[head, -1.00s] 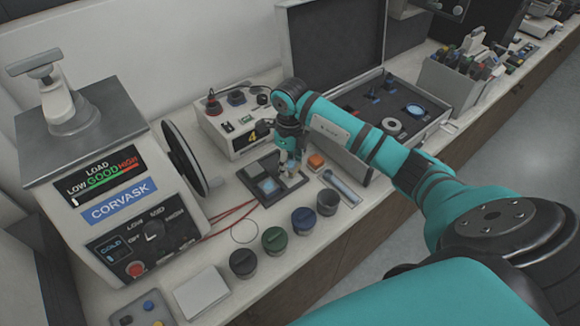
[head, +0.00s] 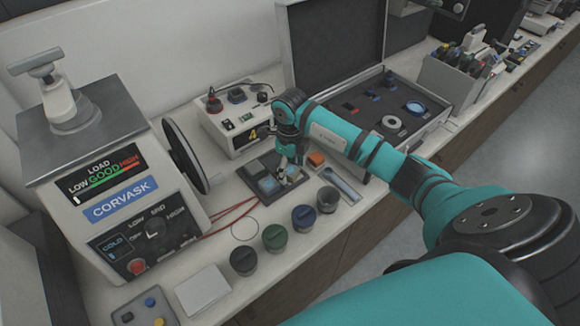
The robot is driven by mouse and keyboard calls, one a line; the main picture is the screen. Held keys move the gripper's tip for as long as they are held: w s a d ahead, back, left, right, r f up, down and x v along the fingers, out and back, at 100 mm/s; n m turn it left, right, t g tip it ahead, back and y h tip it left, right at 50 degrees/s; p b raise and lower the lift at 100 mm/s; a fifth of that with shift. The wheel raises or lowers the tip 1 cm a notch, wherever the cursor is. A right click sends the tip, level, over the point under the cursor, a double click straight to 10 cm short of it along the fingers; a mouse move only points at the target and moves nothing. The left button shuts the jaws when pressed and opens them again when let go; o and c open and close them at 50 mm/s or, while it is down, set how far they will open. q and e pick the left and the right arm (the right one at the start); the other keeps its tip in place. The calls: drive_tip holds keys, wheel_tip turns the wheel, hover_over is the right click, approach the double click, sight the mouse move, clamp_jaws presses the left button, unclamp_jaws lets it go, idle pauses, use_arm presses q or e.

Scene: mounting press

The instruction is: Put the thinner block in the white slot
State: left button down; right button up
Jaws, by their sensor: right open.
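My right gripper (head: 291,174) is open and points down at the right part of a small dark tray (head: 261,197) on the bench. A pale blue square (head: 268,184) shows on the tray, just left of the fingers. The fingers cover the tray's right part, and I cannot make out a block between them. I cannot clearly tell the white slot or the thinner block. An orange block (head: 316,158) sits on the bench just right of the gripper. My left gripper is not in view.
The CORVASK press (head: 118,200) stands at the left. A control box (head: 230,115) is behind the tray. An open case (head: 365,150) with rings and small pieces lies behind my right arm. Dark, green and blue round containers (head: 275,237) stand in front.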

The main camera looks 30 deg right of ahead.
sight(290, 170)
drive_tip(key=shift+r, duration=0.65)
wheel_tip(290, 170, up, 11)
drive_tip(key=b, duration=0.3)
drive_tip(key=shift+s+f, duration=0.1)
